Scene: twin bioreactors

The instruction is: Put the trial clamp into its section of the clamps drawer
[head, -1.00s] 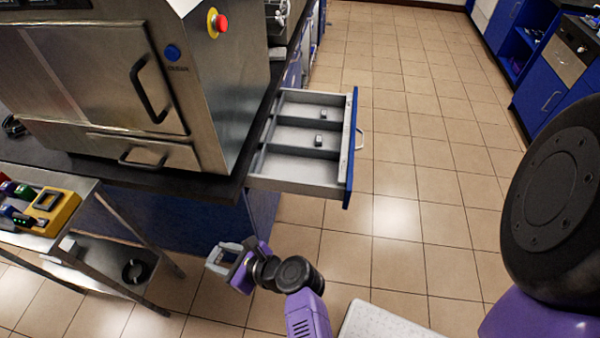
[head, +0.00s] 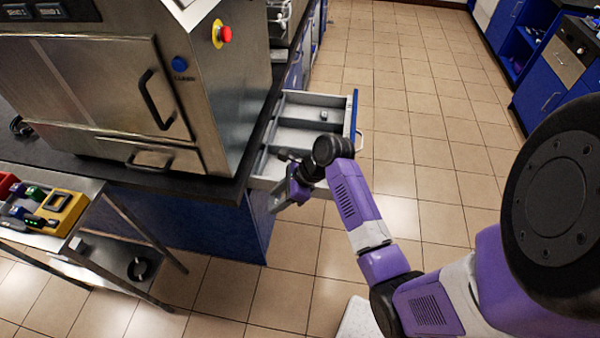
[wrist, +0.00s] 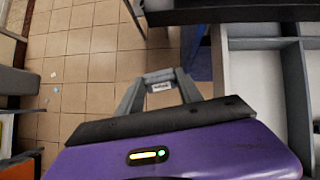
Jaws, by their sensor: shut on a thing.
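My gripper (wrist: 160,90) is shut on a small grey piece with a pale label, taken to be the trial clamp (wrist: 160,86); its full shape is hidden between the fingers. In the head view my gripper (head: 284,200) is at the near left corner of the open clamps drawer (head: 347,125), partly covering it. The drawer has grey walls, dividers and a blue front. A small grey item (head: 323,115) sits in a far section. The wrist view shows floor under the fingertips and the drawer (wrist: 256,95) to their right.
A dark worktop (head: 215,185) with a steel machine (head: 110,85) stands left of the drawer. A metal cart (head: 95,215) with a yellow device (head: 60,210) is at the lower left. Tiled floor is free right of the drawer.

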